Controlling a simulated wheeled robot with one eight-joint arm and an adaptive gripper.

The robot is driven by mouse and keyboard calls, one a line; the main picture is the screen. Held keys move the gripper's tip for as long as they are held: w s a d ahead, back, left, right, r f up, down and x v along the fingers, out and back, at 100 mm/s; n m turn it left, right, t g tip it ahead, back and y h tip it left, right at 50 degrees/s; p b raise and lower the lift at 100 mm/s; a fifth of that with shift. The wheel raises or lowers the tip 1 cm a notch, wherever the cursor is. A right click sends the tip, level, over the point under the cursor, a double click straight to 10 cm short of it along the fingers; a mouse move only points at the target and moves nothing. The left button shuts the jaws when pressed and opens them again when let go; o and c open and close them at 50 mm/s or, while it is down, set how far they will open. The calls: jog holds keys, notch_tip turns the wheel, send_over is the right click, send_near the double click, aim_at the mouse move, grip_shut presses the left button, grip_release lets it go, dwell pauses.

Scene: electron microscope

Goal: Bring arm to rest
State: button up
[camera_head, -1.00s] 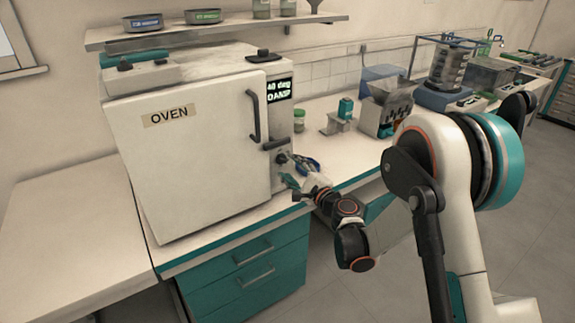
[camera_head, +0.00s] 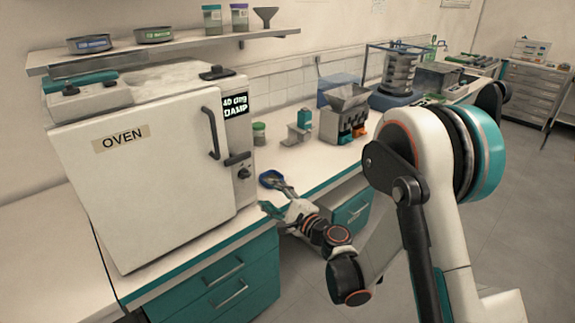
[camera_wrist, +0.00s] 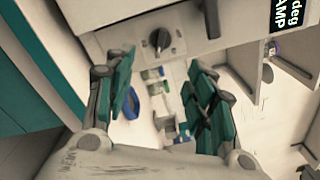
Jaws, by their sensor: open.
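My arm reaches from the right of the head view, and my gripper (camera_head: 274,197) is in front of the oven's lower right side, near the counter edge. In the wrist view my gripper (camera_wrist: 160,98) has its teal-padded fingers spread wide apart, with nothing held between them. The white oven (camera_head: 150,180) has its door shut. Its dark knob (camera_wrist: 159,40) shows just beyond the fingers in the wrist view.
A blue dish-like item (camera_head: 270,179) shows by the gripper on the counter (camera_head: 310,165). A grey hopper device (camera_head: 345,115) and a sieve stack (camera_head: 398,75) stand farther along. Teal drawers (camera_head: 225,285) are below. Open floor (camera_head: 525,190) lies right.

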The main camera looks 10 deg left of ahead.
jog(key=s+d+r+n+g+h, duration=0.3)
jog(key=s+d+r+n+h, duration=0.2)
jog(key=s+d+r+n, duration=0.55)
jog(key=s+d+n+g+h, duration=0.1)
jog(key=s+d+n+h, duration=0.2)
jog(key=s+d+h, duration=0.5)
jog(key=s+d, duration=1.2)
jog(key=d, duration=0.3)
jog(key=shift+s+d+g+h, duration=0.3)
jog(key=shift+s+d+g, duration=0.05)
jog(key=shift+d+g, duration=0.05)
